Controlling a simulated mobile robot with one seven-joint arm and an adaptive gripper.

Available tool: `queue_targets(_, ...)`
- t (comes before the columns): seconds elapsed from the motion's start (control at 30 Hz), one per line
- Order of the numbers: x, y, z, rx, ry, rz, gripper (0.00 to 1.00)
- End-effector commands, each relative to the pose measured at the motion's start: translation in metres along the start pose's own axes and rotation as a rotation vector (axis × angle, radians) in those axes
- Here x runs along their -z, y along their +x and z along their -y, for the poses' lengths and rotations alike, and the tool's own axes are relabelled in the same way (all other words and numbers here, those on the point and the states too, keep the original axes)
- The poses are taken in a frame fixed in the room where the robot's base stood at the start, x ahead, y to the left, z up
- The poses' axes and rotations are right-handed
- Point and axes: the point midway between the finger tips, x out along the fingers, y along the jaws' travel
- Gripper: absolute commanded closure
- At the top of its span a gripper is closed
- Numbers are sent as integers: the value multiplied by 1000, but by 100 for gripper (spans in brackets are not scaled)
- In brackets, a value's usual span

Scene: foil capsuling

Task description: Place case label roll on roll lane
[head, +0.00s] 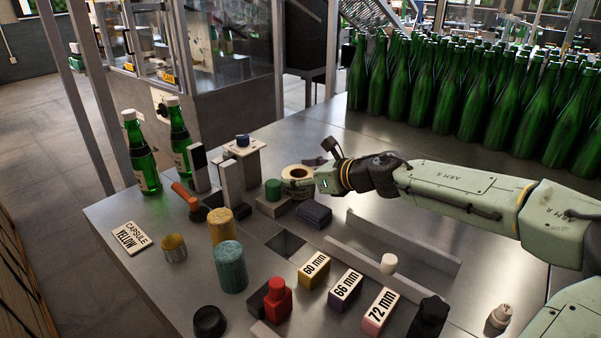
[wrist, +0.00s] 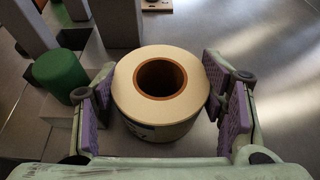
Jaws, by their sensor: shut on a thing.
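The case label roll (head: 295,173), cream with a brown core, is in the head view at the far side of the work table. In the wrist view the label roll (wrist: 128,92) is upright, core facing up, between the purple pads of my gripper (wrist: 160,100). My gripper (head: 316,183) is shut on it; its fingers are mostly hidden in the head view. Whether the roll touches the table is unclear. Two long parallel metal rails (head: 378,272) form a lane at right of centre, apart from the roll.
A green cylinder (head: 273,189) on a grey block stands close left of the roll; it also shows in the wrist view (wrist: 60,74). A dark blue block (head: 314,214) lies in front. A white cylinder (head: 389,263) stands by the rails. Many green bottles (head: 440,95) fill the back right.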

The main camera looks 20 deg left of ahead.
Motion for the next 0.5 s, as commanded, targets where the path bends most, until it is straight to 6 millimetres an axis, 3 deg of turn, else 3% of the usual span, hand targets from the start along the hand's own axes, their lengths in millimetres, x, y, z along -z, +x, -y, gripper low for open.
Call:
queue_targets(0.37, 6, 3, 0, 0, 0, 1, 68)
queue_targets(0.4, 6, 3, 0, -1, 0, 0, 35)
queue_targets(0.5, 5, 3, 0, -1, 0, 0, 28)
